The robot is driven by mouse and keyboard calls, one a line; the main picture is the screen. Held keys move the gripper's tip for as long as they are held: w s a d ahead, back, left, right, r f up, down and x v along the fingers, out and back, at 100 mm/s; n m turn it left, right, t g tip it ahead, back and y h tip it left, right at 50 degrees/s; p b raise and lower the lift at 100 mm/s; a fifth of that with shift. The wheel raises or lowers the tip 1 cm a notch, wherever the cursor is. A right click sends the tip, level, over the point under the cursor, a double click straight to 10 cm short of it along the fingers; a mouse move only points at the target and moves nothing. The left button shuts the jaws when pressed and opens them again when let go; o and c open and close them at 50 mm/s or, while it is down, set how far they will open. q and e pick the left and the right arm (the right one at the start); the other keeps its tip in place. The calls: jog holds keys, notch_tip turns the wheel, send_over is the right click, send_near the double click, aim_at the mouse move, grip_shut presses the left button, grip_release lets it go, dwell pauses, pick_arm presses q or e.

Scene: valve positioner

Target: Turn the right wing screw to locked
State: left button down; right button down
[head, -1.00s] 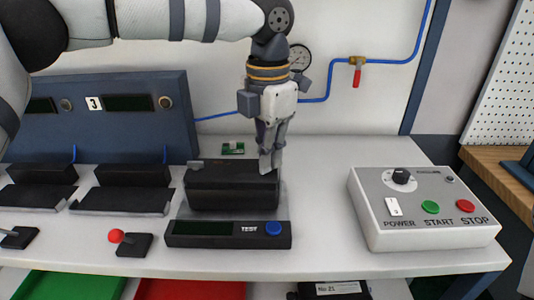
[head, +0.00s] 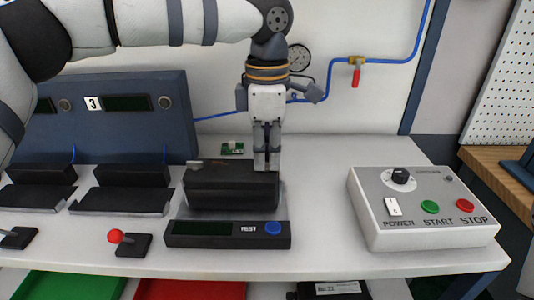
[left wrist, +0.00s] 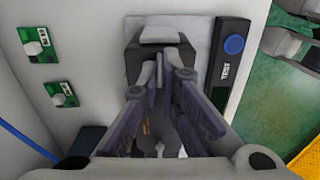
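The black positioner box (head: 232,190) sits on a light plate behind a console with a blue TEST button (head: 272,228). My left gripper (head: 267,165) points straight down at the right end of the box's top. Its fingers are nearly together and parallel in the head view. In the left wrist view the box (left wrist: 133,70) lies beyond the fingers, whose tips (left wrist: 160,76) come close together over it. The right wing screw is hidden at the fingertips, so I cannot tell whether they clamp it. My right gripper is out of view.
A grey control box (head: 420,210) with START and STOP buttons stands to the right. A small green board (head: 232,148) lies behind the box. A red-knobbed lever (head: 117,236) and black cradles (head: 125,200) are on the left. The bench between box and control box is clear.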

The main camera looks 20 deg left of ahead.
pick_arm(q)
jog(key=shift+r, duration=0.1)
dwell(0.4)
jog(key=c, duration=1.8)
grip_release()
notch_tip(320, 180, up, 12)
